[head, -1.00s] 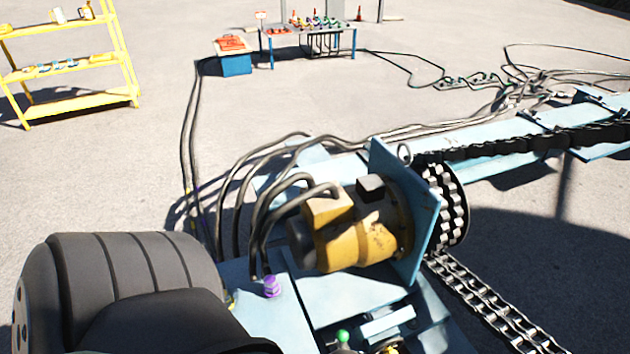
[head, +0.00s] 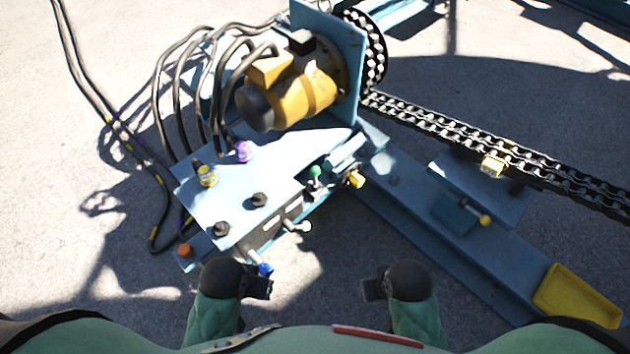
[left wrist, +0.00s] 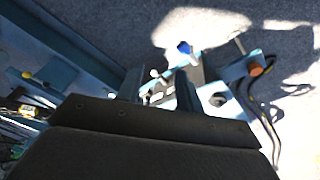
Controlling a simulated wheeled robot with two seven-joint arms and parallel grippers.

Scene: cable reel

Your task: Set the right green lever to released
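A small green-knobbed lever (head: 315,172) stands at the right end of the light-blue control panel (head: 240,185) in the head view. I see only one green knob and cannot read its setting. My left gripper (head: 262,289) is low in the head view, near the panel's front edge and a blue-knobbed lever (head: 265,269). My right gripper (head: 370,289) is to the right, over the ground. Both are apart from the green lever, and their finger gaps are unclear.
A yellow motor (head: 290,95) with black hoses stands behind the panel. Purple (head: 244,151), yellow (head: 207,176) and orange (head: 185,251) knobs stand on the panel. A chain (head: 480,145) runs right above a blue beam (head: 440,235). A yellow tray (head: 578,296) lies at lower right.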

